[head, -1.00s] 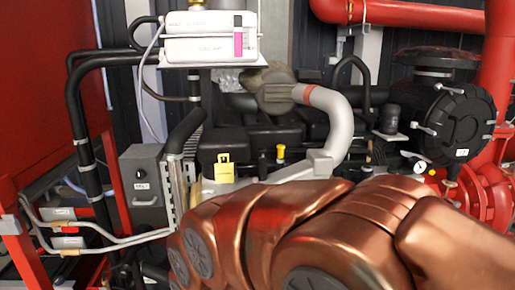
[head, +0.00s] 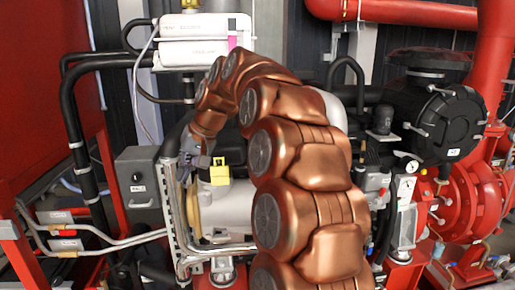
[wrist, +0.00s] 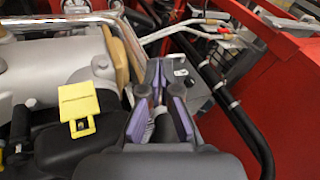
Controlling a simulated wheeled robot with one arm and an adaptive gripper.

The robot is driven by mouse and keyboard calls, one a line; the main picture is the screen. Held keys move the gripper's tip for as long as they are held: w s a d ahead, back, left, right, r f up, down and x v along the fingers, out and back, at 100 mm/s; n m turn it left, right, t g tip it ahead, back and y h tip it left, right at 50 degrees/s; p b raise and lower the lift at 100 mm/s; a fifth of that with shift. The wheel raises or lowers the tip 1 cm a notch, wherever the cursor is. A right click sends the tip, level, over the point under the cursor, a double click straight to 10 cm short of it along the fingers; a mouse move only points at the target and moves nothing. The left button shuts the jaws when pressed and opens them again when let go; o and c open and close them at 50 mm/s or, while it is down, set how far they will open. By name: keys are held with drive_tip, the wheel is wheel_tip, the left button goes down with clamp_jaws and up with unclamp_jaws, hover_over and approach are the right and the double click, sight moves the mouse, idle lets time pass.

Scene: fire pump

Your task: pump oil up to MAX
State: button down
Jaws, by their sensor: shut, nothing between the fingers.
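My gripper (head: 190,166) is low over the left end of the engine, between the grey control box and a yellow block-like fitting. In the wrist view its purple-padded fingers (wrist: 158,88) come together at the tips, shut and empty. The yellow fitting (head: 220,174) is just right of the gripper; it also shows in the wrist view (wrist: 82,106), with a flat yellow top. I cannot make out a MAX mark. My arm hides the middle of the engine.
The grey control box (head: 139,180) with a knob is close to the gripper's left. Black hoses (head: 78,130) and metal pipes (head: 110,243) run at left, beside a red panel (head: 45,90). A black round housing (head: 450,120) and red pipes (head: 425,12) are at right.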

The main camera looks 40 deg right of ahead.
drive_tip(key=w+d+r+m+t+h, duration=0.1)
drive_tip(key=d+r, duration=0.2)
drive_tip(key=d, duration=0.6)
drive_tip(key=w+d+r+m+t+h+p, duration=0.1)
drive_tip(key=d+r+m+t, duration=0.1)
drive_tip(key=d, duration=0.8)
drive_tip(key=d+r+m+t+h+p, duration=0.1)
drive_tip(key=d+r, duration=0.3)
drive_tip(key=d, duration=0.6)
drive_tip(key=shift+w+d+m, duration=0.25)
drive_tip(key=shift+w+m, duration=0.05)
drive_tip(key=shift+w, duration=0.1)
drive_tip(key=shift+h, duration=0.3)
wheel_tip(320, 180, down, 6)
drive_tip(key=b, duration=0.6)
drive_tip(key=shift+f, duration=0.15)
drive_tip(key=shift+f+b, duration=1.2)
drive_tip(key=shift+f, duration=0.1)
drive_tip(key=shift+f, duration=0.35)
